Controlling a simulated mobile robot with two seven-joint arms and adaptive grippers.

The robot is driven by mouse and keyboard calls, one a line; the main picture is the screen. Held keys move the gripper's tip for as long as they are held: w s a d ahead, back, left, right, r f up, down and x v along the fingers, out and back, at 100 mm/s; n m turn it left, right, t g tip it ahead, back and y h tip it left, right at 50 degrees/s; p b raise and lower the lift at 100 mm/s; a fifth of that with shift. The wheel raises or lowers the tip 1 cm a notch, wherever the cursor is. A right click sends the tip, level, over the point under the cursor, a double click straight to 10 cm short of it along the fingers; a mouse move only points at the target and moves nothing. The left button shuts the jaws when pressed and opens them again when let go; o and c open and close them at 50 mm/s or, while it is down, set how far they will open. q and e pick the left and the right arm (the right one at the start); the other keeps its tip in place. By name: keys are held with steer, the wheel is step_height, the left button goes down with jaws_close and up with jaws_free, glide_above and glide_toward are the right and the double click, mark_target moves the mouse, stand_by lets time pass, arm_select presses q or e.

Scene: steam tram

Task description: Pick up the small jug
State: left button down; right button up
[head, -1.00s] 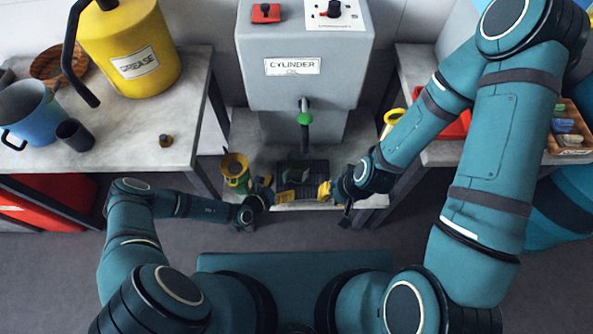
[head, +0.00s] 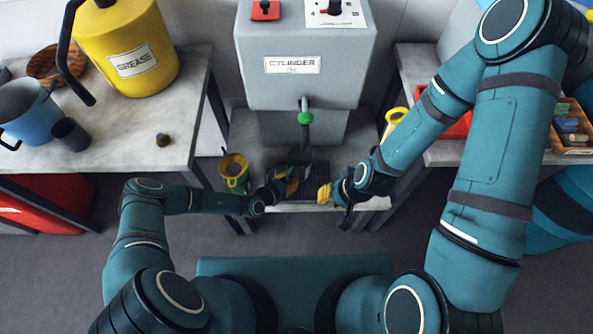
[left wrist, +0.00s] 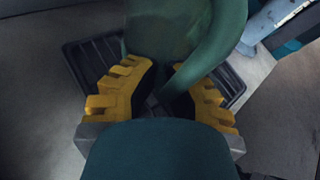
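A dark green jug (left wrist: 172,32) stands on a dark grille (left wrist: 82,55) in the left wrist view. Its curved handle (left wrist: 222,38) faces my left gripper. In the head view the jug is dark and partly hidden under the spout of the grey cylinder oil dispenser. My left gripper (head: 288,184) is at the jug's near left side. In the left wrist view its yellow fingers (left wrist: 170,85) are spread, with the handle's lower end between them; I cannot tell whether they touch it. My right gripper (head: 324,194) is right of the grille, its fingertips bunched in view.
A green and yellow jug (head: 233,172) stands left of the grille. The cylinder oil dispenser (head: 300,90) with a green-knobbed tap (head: 305,118) is above. The left table (head: 120,165) holds a yellow grease can (head: 125,45) and blue jug (head: 24,110). Floor in front is clear.

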mark_target(288, 173)
arm_select(q)
steer(key=shift+r, duration=0.1)
stand_by(0.4)
steer(key=shift+s+r+p, duration=0.25)
steer(key=shift+r+p, duration=0.15)
steer(key=shift+p, duration=0.15)
step_height(288, 173, up, 7)
steer(key=p, duration=0.3)
steer(key=shift+f, duration=0.2)
steer(key=s+p, duration=0.3)
steer(key=s, duration=1.6)
steer(key=shift+s+f, duration=0.3)
